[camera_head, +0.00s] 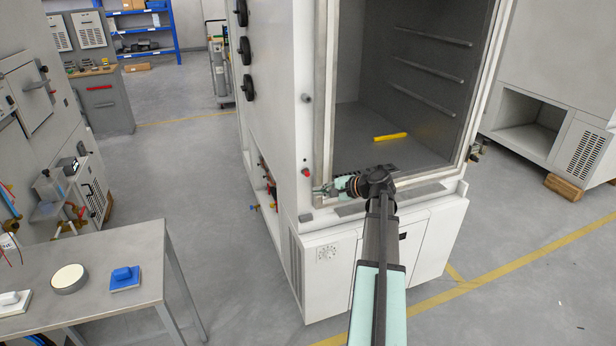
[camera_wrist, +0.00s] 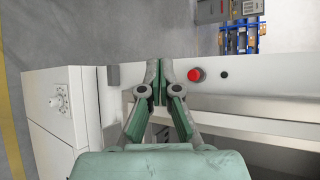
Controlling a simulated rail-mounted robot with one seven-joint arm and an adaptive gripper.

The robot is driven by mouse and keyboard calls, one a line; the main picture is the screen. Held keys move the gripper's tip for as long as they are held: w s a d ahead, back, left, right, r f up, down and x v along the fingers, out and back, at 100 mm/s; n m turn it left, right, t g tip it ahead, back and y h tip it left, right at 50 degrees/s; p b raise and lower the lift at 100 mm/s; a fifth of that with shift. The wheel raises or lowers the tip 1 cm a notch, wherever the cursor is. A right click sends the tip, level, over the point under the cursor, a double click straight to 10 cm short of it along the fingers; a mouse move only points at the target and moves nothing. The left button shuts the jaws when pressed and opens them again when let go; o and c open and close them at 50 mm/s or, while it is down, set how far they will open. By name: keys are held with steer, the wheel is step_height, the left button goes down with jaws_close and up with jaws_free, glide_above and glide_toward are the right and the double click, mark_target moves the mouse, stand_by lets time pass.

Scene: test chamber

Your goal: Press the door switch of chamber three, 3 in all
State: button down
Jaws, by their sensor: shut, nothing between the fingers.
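A white test chamber (camera_head: 276,150) stands open in the middle of the head view; I see no number on it. Its front frame carries a red button (camera_head: 306,172), a dark round spot above it, and a small grey block (camera_head: 305,217) lower down. In the wrist view the red button (camera_wrist: 195,75) is just right of my fingertips and the grey block (camera_wrist: 112,75) is to their left. I cannot tell which part is the door switch. My gripper (camera_head: 318,191) is shut and empty at the frame, between button and block; it shows in the wrist view (camera_wrist: 158,75). Contact is unclear.
A yellow bar (camera_head: 390,137) lies on the chamber floor. A grey table (camera_head: 130,245) at lower left holds a round dish (camera_head: 69,278) and a blue block (camera_head: 124,277). Another white cabinet (camera_head: 560,90) stands at right. The floor between table and chamber is clear.

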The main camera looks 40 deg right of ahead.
steer(key=w+d, duration=0.2)
steer(key=w, duration=0.4)
steer(key=shift+w, duration=0.25)
steer(key=shift+w, duration=0.15)
stand_by(1.2)
steer(key=shift+w+d, duration=0.15)
steer(key=shift+w, duration=0.1)
steer(key=shift+w+d, duration=0.25)
steer(key=shift+w, duration=0.55)
stand_by(1.0)
steer(key=shift+s, duration=0.1)
stand_by(0.3)
steer(key=shift+s+a, duration=0.2)
steer(key=shift+s, duration=0.35)
steer(key=shift+s+a, duration=0.2)
steer(key=shift+s, duration=0.35)
steer(key=shift+s, duration=0.1)
steer(key=shift+s+a, duration=0.25)
steer(key=shift+s, duration=0.5)
steer(key=shift+s+a, duration=0.25)
steer(key=shift+s, duration=0.55)
steer(key=shift+s+a, duration=0.25)
steer(key=shift+s, duration=0.5)
